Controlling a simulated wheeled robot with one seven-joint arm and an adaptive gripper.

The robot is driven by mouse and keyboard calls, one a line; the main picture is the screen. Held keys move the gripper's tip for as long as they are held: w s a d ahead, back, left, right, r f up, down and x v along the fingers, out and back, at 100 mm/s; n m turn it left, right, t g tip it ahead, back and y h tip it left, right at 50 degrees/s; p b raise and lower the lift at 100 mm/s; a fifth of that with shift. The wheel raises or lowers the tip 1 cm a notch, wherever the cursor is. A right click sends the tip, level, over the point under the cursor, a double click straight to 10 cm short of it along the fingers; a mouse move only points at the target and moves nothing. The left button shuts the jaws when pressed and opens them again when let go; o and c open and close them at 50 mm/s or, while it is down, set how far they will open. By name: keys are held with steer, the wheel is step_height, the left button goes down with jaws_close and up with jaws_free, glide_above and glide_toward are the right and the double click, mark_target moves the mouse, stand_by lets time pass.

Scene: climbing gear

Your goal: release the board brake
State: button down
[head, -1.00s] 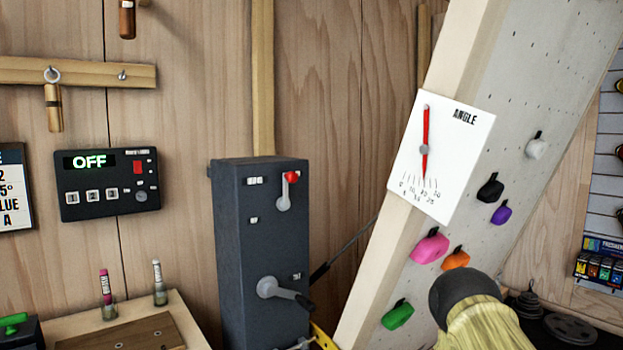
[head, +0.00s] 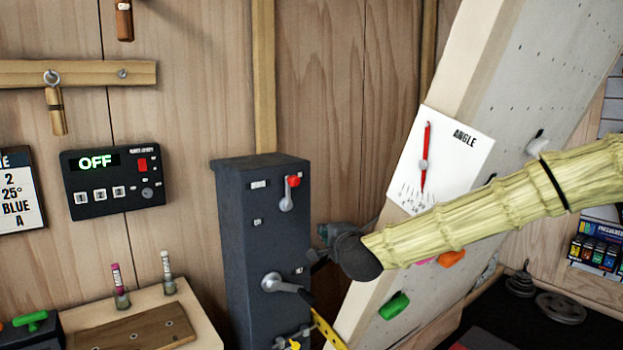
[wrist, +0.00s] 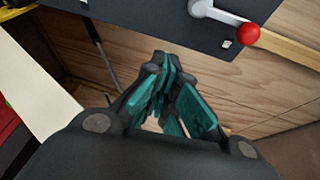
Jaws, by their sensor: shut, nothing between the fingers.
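A dark grey control box (head: 262,235) stands in front of the wooden wall. A short grey lever with a red knob (head: 293,181) is on its upper front, knob end up; its small labels are unreadable. The red knob also shows at the top right of the wrist view (wrist: 247,35). A grey crank with a dark handle (head: 285,286) is lower on the box. My gripper (head: 322,246) is just right of the box, below the red knob's height and apart from it. In the wrist view its teal-padded fingers (wrist: 162,70) are together and empty.
The leaning climbing board (head: 400,215) with its angle dial (head: 438,160) stands right of the box, partly behind my arm. A yellow part (head: 326,326) is at the box's lower right. A wooden bench (head: 190,305) with markers is at the left. A panel (head: 115,180) reads OFF.

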mark_target(291, 194)
step_height(291, 194, up, 10)
steer(key=w+d+m+t, duration=0.1)
steer(key=shift+m, duration=0.3)
steer(key=shift+w+p, duration=0.1)
steer(key=shift+p, duration=0.2)
steer(key=w+a+p, duration=0.5)
steer(key=w+p, duration=0.2)
steer(key=shift+w+a+f, duration=0.15)
steer(key=shift+w+a, duration=0.05)
steer(key=shift+w, duration=0.2)
steer(key=shift+s, duration=0.1)
steer(key=shift+f+b, duration=0.1)
steer(key=shift+b, duration=0.35)
